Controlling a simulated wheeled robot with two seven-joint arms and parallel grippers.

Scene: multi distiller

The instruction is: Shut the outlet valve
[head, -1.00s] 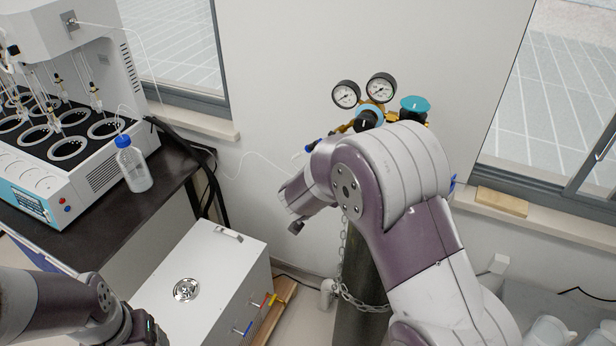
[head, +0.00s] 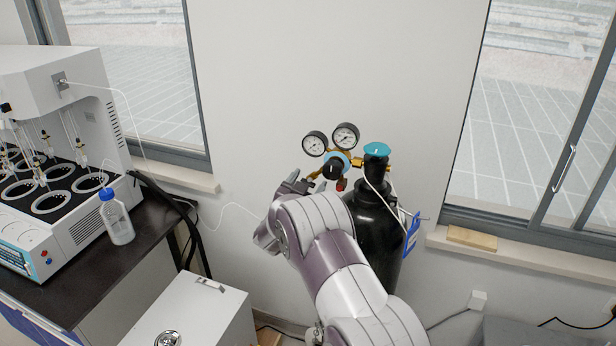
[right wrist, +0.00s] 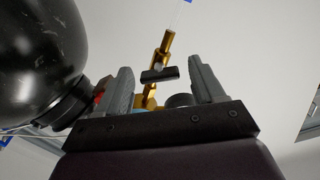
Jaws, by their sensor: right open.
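The black outlet valve handle (right wrist: 160,75) sits across a thin brass outlet pipe (right wrist: 166,44) in the right wrist view. My right gripper (right wrist: 163,84) is open, with one finger on each side of the handle in that view; I cannot tell whether they touch it. In the head view my right gripper (head: 305,182) is at the left of the brass regulator, below the gauges (head: 345,136). The regulator has a blue and black knob (head: 335,166). The outlet handle is not clear in the head view. My left gripper is out of view.
The black gas cylinder (head: 374,237) stands right of my right gripper, with a teal-topped valve (head: 376,150). A blue tag (head: 412,236) hangs on it. At left are a bench (head: 100,268), a distiller (head: 75,125) and a blue-capped bottle (head: 117,220). Wall space left of the gauges is clear.

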